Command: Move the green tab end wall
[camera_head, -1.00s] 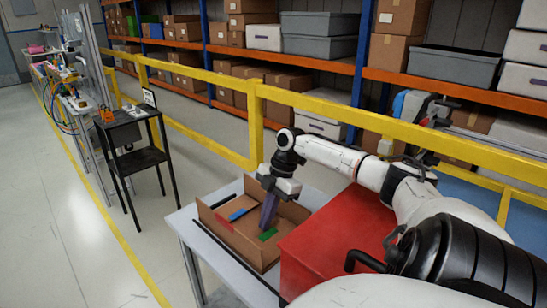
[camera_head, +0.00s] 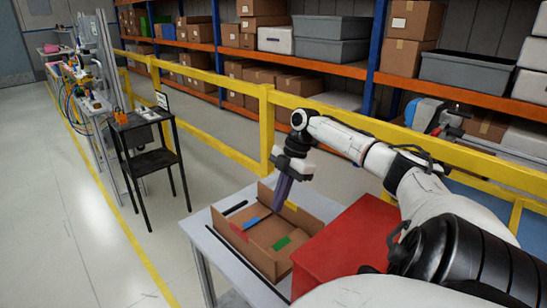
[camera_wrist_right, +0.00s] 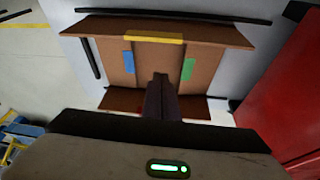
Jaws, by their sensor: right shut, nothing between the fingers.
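An open brown cardboard box (camera_head: 242,253) stands on a light table. Its green tab (camera_head: 282,243) is on the end panel toward the red block, which looks folded inward and low. The wrist view shows the green tab (camera_wrist_right: 188,68) on the right panel and a blue tab (camera_wrist_right: 129,62) on the left panel. A yellow tab (camera_wrist_right: 155,38) is on the far long wall; a red tab (camera_head: 238,232) is on the near one. My right gripper (camera_head: 278,208) is shut and empty, pointing down above the box. It hides part of the box in the wrist view (camera_wrist_right: 160,80). My left gripper is not in view.
A red block (camera_head: 350,235) stands close to the box's right side. Black strips (camera_head: 236,208) lie on the table (camera_head: 208,222) around the box. A yellow railing (camera_head: 215,80) runs behind, with shelves beyond. A black stand (camera_head: 155,160) is at left, apart from the table.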

